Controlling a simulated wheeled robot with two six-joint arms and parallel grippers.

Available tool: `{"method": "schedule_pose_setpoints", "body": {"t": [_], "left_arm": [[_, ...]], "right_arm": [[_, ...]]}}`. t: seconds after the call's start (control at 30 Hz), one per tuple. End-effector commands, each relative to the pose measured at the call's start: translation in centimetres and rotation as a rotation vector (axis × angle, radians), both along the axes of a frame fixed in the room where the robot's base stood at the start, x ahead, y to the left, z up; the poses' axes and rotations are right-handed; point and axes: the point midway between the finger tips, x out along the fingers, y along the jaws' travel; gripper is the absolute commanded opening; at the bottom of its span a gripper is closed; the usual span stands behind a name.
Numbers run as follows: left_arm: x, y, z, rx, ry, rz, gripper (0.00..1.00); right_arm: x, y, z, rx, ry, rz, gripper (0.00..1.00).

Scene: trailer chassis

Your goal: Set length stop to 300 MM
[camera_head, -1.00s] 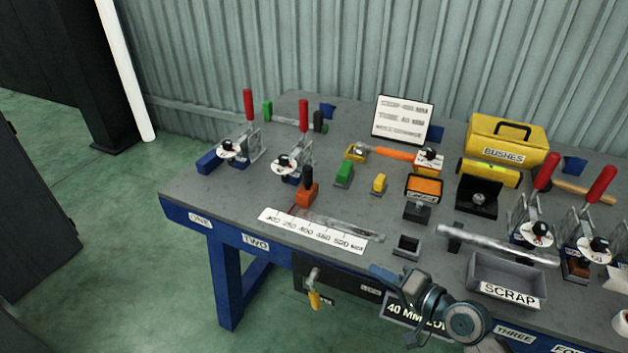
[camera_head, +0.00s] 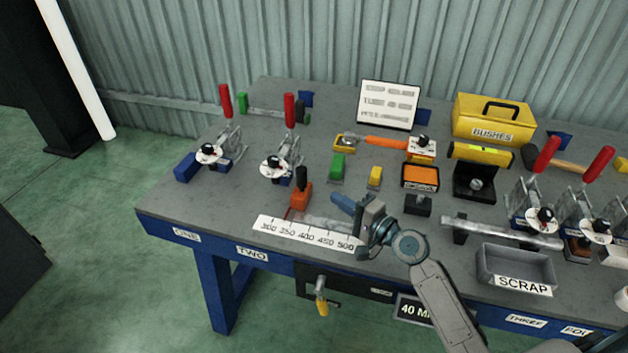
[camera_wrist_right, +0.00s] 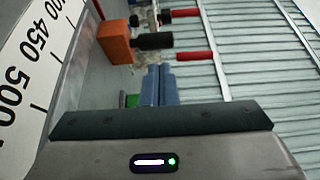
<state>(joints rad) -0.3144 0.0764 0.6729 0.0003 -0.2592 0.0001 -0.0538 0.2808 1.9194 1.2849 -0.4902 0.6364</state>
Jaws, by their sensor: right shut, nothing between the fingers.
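The length stop is an orange block with a black knob (camera_head: 301,194), standing on the bench at the left part of the white scale (camera_head: 305,236). The scale reads 300, 350, 400, 450, 500 from left to right, and the stop stands just behind the 300 to 350 marks. My right gripper (camera_head: 340,201) is over the scale's rail, to the right of the stop and apart from it. Its blue fingers are shut and empty. In the right wrist view the fingers (camera_wrist_right: 158,85) point past the orange stop (camera_wrist_right: 115,42). My left gripper is out of view.
Toggle clamps with red handles stand at the left (camera_head: 280,162) and right (camera_head: 541,212). A scrap tray (camera_head: 515,268) is at the right.

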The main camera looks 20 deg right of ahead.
Motion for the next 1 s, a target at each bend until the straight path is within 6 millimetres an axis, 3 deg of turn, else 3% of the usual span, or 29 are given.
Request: {"method": "schedule_pose_setpoints", "body": {"t": [0.2,0.4,1.0], "left_arm": [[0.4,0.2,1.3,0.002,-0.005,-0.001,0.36],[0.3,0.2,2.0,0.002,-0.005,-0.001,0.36],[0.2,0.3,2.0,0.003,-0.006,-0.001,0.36]], "right_arm": [[4.2,2.3,0.4,0.004,-0.001,0.0,0.0],[6.6,3.6,0.2,0.001,0.0,0.0,0.0],[7.7,4.5,0.0,0.0,-0.001,0.0,0.0]]}}
